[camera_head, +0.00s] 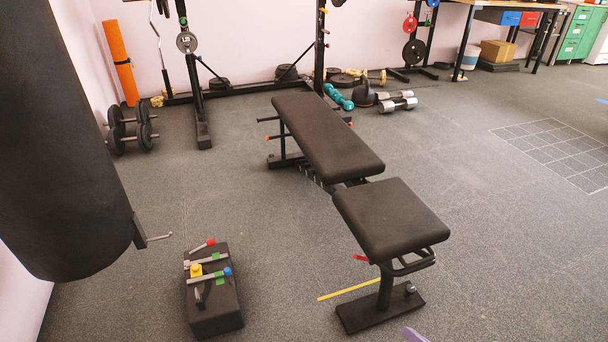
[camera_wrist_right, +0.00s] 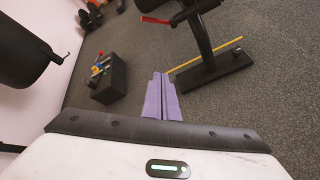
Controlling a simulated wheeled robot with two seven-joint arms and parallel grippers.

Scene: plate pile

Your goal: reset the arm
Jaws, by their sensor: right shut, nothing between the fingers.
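My right gripper (camera_wrist_right: 162,82) shows in the right wrist view as two purple fingers side by side, shut with nothing between them. My left gripper is not in the head view. No plate pile shows close to my right gripper.
A black bench (camera_head: 395,218) stands ahead, its foot near my right gripper in the picture. A dark box (camera_head: 217,318) with tools stands left of it. A punching bag (camera_head: 55,150) hangs at left. Floor at right is mostly clear.

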